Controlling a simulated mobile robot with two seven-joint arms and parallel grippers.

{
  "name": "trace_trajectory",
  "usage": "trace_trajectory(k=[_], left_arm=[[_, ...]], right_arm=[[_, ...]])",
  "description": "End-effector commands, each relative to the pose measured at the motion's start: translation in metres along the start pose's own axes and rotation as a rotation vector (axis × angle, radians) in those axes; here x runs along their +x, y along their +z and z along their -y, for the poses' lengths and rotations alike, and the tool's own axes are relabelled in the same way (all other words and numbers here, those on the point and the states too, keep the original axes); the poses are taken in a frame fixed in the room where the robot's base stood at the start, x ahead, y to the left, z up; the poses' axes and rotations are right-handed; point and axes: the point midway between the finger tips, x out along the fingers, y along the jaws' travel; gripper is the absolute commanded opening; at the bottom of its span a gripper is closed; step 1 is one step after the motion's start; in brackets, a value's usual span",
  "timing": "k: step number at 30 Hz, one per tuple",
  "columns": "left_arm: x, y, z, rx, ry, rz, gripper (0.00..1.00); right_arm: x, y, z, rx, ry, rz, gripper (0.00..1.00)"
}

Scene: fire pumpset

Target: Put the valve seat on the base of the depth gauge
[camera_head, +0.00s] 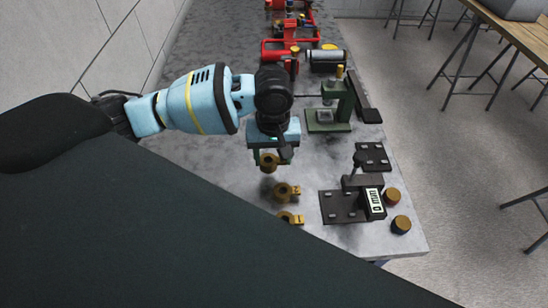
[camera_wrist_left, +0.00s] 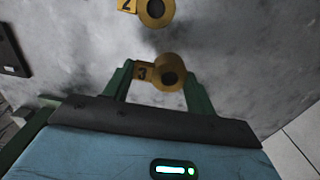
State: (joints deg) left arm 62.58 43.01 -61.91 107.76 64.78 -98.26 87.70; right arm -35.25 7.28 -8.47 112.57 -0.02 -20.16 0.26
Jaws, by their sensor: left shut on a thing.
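My left gripper (camera_head: 268,163) points down over the grey table. It is shut on a brass valve seat (camera_head: 269,160), a ring with a tab; in the left wrist view this valve seat (camera_wrist_left: 168,74) sits between the green fingers and its tab reads 3. It appears held above the table. The depth gauge (camera_head: 374,203) stands to the right, with a digital display and a dark base plate (camera_head: 338,208). My right gripper is out of view.
Two brass cylinders (camera_head: 392,196) stand right of the gauge near the table edge. Another dark plate (camera_head: 373,155) lies behind it. A green press-like stand (camera_head: 330,115) and red equipment (camera_head: 290,48) are farther back. The table between gripper and gauge is clear.

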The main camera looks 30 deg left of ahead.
Motion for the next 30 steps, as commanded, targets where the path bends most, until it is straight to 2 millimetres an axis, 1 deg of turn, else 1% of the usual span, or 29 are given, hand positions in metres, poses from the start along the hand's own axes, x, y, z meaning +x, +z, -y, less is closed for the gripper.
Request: trace_trajectory(k=[6, 10, 15, 18, 29, 30], left_arm=[[-0.001, -0.004, 0.000, -0.001, 0.002, -0.002, 0.25], [0.001, -0.016, 0.001, -0.003, 0.000, -0.002, 0.25], [0.028, -0.015, 0.001, -0.001, -0.001, 0.001, 0.25], [0.035, -0.015, 0.001, 0.000, 0.001, -0.002, 0.25], [0.037, -0.015, 0.001, -0.001, 0.003, -0.004, 0.25], [0.038, -0.015, 0.001, -0.001, 0.002, -0.004, 0.59]], right_arm=[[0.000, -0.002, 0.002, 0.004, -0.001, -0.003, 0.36], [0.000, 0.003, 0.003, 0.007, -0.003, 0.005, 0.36], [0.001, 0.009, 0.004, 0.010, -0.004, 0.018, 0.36], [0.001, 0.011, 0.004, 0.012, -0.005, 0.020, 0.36], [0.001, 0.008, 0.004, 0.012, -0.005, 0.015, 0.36], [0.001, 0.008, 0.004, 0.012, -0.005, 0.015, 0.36]])
